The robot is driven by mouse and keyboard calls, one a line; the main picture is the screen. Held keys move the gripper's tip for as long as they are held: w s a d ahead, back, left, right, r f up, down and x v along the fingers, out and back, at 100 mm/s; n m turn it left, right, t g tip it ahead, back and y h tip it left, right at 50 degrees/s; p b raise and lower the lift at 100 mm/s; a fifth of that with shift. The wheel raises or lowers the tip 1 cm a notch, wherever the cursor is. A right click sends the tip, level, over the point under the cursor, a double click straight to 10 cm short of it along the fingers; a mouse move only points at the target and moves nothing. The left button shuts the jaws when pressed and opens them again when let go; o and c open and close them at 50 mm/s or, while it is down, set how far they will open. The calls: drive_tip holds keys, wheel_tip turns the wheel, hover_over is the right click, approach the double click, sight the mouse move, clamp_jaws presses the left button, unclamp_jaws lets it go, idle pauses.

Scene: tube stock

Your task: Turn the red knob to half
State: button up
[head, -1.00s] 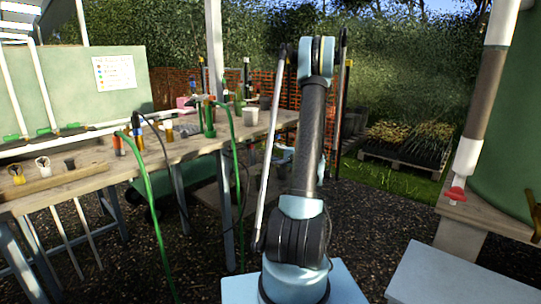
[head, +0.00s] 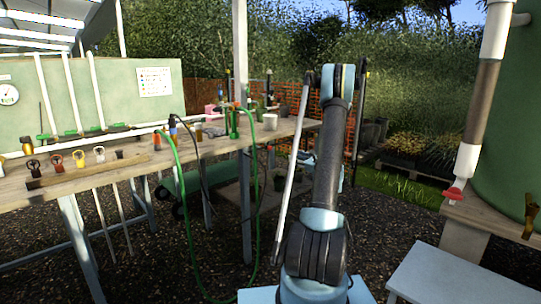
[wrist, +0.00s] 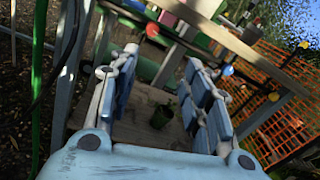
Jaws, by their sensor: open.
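A small red handle (head: 453,194) sits at the foot of the pipe beside the green tank at the right of the head view. A reddish knob (head: 57,161) stands in a row of coloured knobs on the wooden bench at the left; its setting is too small to read. I cannot tell which of the two is the red knob of the task. My gripper (wrist: 160,98) is open and empty in the wrist view, and neither red part is clear between its fingers. In the head view my raised arm hides it or leaves it indistinct.
The long wooden bench (head: 185,151) holds green hoses, pipes and a white cup (head: 270,122). A round gauge (head: 8,95) is on the green panel at far left. A grey-blue surface (head: 465,275) is at lower right. Gravel ground is open between.

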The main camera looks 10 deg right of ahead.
sight(271, 149)
drive_tip(key=x, duration=0.6)
drive_tip(key=a+x, duration=0.1)
drive_tip(key=x, duration=0.5)
drive_tip(key=s+x, duration=0.1)
drive_tip(key=x, duration=0.5)
drive_tip(key=shift+a, duration=0.4)
drive_tip(key=shift+n, duration=0.3)
clamp_jaws()
